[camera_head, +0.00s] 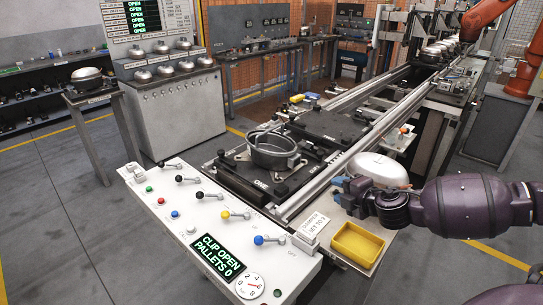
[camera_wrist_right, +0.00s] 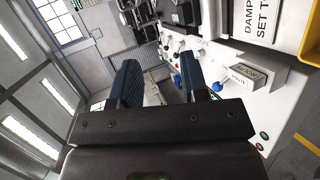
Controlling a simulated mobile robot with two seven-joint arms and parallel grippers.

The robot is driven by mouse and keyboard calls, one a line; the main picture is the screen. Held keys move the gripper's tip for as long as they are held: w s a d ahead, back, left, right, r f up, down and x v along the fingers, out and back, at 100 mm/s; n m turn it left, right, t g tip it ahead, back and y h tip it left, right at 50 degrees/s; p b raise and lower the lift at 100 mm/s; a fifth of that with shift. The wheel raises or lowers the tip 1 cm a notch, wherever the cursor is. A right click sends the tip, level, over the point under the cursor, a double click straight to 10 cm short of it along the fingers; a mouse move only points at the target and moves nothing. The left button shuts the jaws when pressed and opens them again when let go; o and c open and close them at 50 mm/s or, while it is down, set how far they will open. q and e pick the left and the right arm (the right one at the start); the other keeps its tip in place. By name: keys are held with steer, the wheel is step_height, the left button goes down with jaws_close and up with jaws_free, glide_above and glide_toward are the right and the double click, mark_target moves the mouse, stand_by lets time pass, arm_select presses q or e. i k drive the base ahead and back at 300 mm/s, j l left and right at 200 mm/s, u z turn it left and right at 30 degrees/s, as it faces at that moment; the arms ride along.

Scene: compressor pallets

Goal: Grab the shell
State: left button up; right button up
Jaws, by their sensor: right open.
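A smooth silver domed shell (camera_head: 380,168) rests on the side shelf to the right of the pallet line. My right gripper (camera_head: 342,187) is just in front and left of the dome, with a small visible gap or overlap that I cannot judge in depth. In the right wrist view its two blue fingers (camera_wrist_right: 160,80) are spread apart with nothing between them. The shell does not show in that view. An open round metal housing (camera_head: 272,150) sits on the nearer black pallet (camera_head: 240,184). My left gripper is not in view.
A white control panel (camera_head: 160,205) with coloured knobs stands in front, and it also shows in the right wrist view (camera_wrist_right: 225,125). A yellow tray (camera_head: 357,243) and a small white sign (camera_head: 313,226) are near my right arm. Rails run to the back.

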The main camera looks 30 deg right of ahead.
mark_target(270, 146)
steer(key=i, duration=1)
